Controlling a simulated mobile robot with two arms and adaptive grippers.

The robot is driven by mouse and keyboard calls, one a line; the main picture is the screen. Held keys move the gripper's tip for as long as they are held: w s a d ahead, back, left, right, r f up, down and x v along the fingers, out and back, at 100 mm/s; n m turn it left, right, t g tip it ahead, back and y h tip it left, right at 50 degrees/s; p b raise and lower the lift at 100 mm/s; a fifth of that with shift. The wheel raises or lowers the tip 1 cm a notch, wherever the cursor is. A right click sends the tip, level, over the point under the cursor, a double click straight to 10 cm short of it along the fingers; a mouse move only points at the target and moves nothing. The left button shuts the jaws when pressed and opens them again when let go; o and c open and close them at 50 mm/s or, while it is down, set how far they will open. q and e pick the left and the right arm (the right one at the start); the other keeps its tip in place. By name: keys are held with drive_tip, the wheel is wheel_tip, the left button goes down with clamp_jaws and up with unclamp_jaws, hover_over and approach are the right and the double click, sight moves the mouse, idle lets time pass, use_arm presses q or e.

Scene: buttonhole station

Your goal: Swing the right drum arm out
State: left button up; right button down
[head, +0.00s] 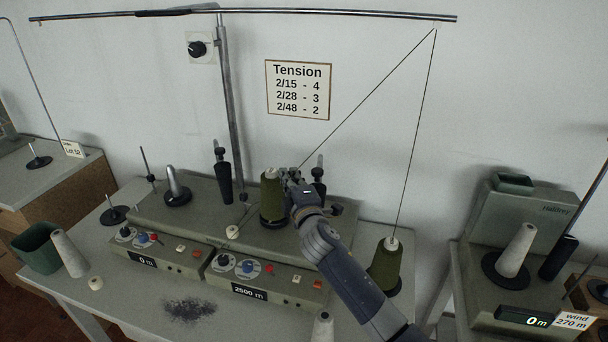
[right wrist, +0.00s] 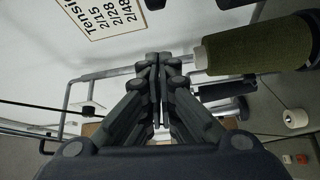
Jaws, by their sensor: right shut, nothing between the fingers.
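The winder (head: 150,212) stands on the table with two stations. The right station holds a dark green yarn cone (head: 271,205), and a black upright handle (head: 319,172) stands just right of it. My right gripper (head: 291,179) is shut and empty, between the cone's upper right side and the handle. My forearm hides much of the right station. In the right wrist view the shut fingertips (right wrist: 157,62) are left of the green cone (right wrist: 245,47). I cannot tell whether they touch anything. The left station has a matching black handle (head: 222,175). My left gripper is not in view.
Another green cone (head: 386,268) stands right of the winder, its thread running up to the overhead rod (head: 300,13). A second machine (head: 520,225) with a white cone is at the right. A green bin (head: 36,250) and white cone (head: 70,255) are at left. Dark fluff (head: 190,309) lies in front.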

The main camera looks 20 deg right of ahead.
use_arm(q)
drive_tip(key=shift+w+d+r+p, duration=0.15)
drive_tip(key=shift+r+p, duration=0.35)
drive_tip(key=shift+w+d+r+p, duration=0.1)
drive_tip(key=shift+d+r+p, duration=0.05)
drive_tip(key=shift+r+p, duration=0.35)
use_arm(e)
drive_tip(key=d, duration=0.3)
drive_tip(key=shift+s+d+f, duration=0.2)
drive_tip(key=shift+f, duration=0.05)
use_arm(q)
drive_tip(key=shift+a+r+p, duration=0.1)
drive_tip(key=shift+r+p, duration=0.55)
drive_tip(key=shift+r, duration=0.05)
use_arm(e)
drive_tip(key=s+d, duration=0.3)
drive_tip(key=d, duration=0.4)
drive_tip(key=shift+d, duration=0.35)
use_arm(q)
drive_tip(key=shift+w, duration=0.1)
